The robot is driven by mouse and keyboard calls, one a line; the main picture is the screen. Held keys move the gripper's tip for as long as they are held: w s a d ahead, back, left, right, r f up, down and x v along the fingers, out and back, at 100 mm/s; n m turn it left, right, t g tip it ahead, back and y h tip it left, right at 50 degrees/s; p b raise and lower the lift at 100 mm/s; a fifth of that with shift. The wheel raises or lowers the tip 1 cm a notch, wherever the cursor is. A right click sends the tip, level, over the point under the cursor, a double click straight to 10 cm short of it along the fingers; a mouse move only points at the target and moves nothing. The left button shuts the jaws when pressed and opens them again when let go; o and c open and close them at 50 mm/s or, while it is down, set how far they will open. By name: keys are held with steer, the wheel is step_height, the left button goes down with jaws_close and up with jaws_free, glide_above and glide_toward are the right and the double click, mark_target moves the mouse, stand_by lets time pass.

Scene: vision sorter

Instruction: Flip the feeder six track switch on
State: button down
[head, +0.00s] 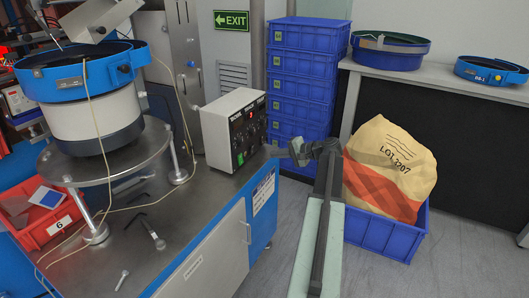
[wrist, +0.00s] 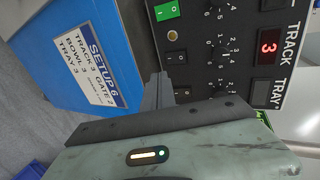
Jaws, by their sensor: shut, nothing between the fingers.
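The control box (head: 233,128) is white with a black front panel and stands on the metal bench. In the wrist view its panel (wrist: 225,70) is turned sideways. The word TRACK stands in line with a red 3 display, a numbered dial and a dark, unlit rocker switch (wrist: 177,57). A green rocker switch (wrist: 165,11) is above it and another dark rocker (wrist: 181,88) below, in line with TRAY. My gripper (wrist: 158,76) is shut and empty, its tips close beside the dark rockers; contact cannot be told. In the head view my gripper (head: 299,150) is right of the box.
A blue-rimmed feeder bowl (head: 72,78) and a red bin marked 6 (head: 60,240) are at left. Stacked blue crates (head: 300,90) and a sack (head: 388,165) stand behind my arm.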

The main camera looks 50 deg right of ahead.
steer(key=f+v, duration=0.1)
steer(key=v, duration=0.5)
steer(key=shift+s+p, duration=0.25)
steer(key=shift+p, duration=0.1)
steer(key=shift+f, duration=0.15)
